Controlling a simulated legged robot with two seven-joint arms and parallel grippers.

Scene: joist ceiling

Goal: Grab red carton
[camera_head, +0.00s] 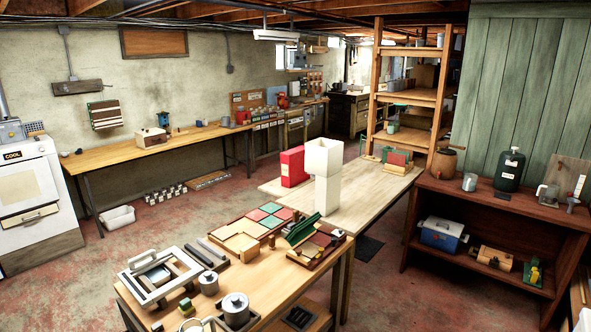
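A red carton (293,167) stands upright on the pale wooden table (362,205) in the middle of the room. A tall white block-like object (324,176) stands just to its right and nearer to me, with a wider top part. The carton's front and side faces show, and its lower right is close to the white object; I cannot tell whether they touch. Neither of my grippers shows in the head view.
A nearer workbench (262,290) holds coloured tiles, metal pots and a frame. A dark red shelf unit (495,205) stands at the right, a long bench (165,147) along the left wall. Reddish floor is open at left and at lower right.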

